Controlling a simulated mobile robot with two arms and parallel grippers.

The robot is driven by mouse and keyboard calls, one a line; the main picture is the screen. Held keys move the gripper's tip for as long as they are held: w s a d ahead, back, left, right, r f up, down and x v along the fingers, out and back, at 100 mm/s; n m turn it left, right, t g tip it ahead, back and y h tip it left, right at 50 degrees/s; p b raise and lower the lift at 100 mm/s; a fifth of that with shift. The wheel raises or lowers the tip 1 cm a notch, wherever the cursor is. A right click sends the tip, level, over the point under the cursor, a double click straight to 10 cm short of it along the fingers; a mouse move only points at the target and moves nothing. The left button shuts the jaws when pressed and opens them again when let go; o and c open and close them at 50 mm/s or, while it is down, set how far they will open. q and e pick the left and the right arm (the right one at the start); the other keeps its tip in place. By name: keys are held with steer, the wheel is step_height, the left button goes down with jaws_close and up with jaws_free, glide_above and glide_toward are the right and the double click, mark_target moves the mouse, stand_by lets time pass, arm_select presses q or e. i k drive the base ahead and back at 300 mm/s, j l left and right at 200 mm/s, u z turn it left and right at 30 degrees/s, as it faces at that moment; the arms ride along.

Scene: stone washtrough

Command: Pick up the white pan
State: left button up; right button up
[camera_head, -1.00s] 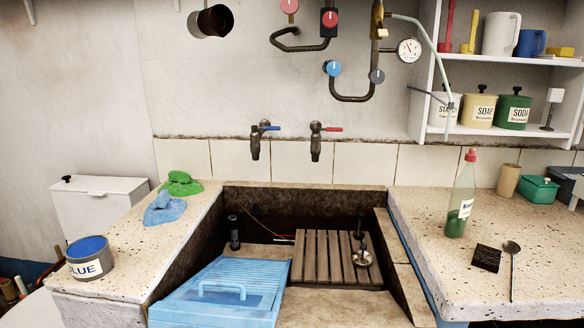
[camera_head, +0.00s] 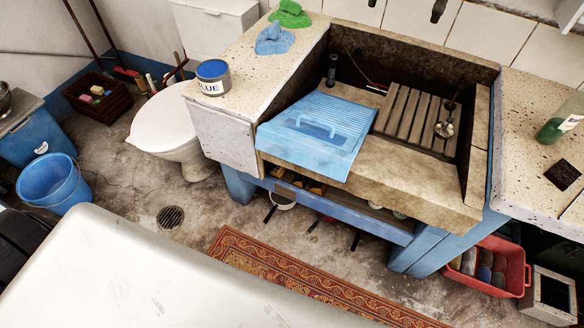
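A white pan (camera_head: 283,202) shows partly below the stone washtrough, under its blue frame. A dark handle (camera_head: 270,214) sticks out towards the front beside it. The frame's front rail hides much of the pan. More dark handles (camera_head: 314,225) stick out to its right, with pale rounded items (camera_head: 399,214) partly hidden further right. Neither of my grippers is in view.
A blue rail (camera_head: 330,209) runs above the floor in front of the pan. A patterned rug (camera_head: 310,282) lies before the trough. A white round-lidded fixture (camera_head: 163,117) and blue bucket (camera_head: 54,184) stand left. A red crate (camera_head: 490,270) stands right.

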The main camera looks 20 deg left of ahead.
mark_target(279, 202)
steer(key=u, duration=2.05)
steer(key=z, duration=1.3)
steer(key=i+j, duration=0.1)
steer(key=j, duration=0.25)
steer(key=i+j+z, duration=0.25)
steer(key=j, duration=0.25)
steer(key=j+z, duration=0.25)
steer(key=j, duration=0.25)
steer(key=i+j+z, duration=0.1)
steer(key=j+z, duration=0.15)
steer(key=j, duration=0.3)
